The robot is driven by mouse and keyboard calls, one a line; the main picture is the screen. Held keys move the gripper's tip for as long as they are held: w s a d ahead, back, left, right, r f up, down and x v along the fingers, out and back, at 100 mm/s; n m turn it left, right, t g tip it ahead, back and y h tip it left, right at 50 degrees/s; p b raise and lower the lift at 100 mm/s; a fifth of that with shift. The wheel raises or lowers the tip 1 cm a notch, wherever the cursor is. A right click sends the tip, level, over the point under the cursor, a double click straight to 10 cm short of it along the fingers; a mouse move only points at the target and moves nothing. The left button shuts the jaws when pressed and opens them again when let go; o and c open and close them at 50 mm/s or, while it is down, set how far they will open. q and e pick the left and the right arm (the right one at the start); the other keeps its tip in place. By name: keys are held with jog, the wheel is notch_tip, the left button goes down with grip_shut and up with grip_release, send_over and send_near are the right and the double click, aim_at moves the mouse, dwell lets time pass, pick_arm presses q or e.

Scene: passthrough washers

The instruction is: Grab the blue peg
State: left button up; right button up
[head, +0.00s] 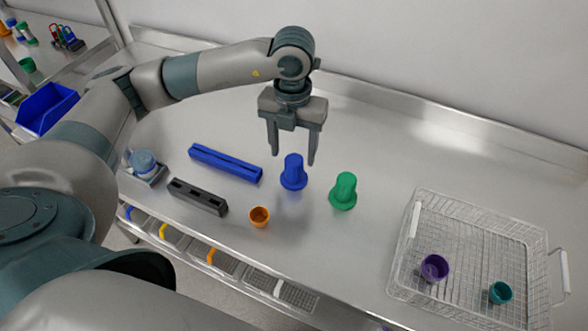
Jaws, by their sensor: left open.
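The blue peg (293,172) stands upright on the metal table, its wide flanged base down. My left gripper (292,158) points down with its two fingers apart and empty. In the picture its fingertips show on either side of the peg's upper part. I cannot tell the exact height or depth between the fingers and the peg. My right gripper is not in view.
A green peg (343,191) stands just right of the blue one. An orange cup (260,217), a black slotted block (198,197) and a blue bar (225,164) lie to the left. A wire basket (408,262) at right holds purple (434,268) and teal (500,292) cups.

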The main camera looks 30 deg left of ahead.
aim_at(293, 160)
pick_arm(q)
jog(key=shift+f+p, duration=0.6)
jog(key=shift+f, duration=0.05)
notch_tip(293, 160, down, 2)
jog(key=shift+f+p, duration=0.1)
jog(key=shift+p, duration=0.4)
jog(key=shift+f, duration=0.7)
jog(key=shift+d, duration=0.1)
jog(key=c, duration=1.2)
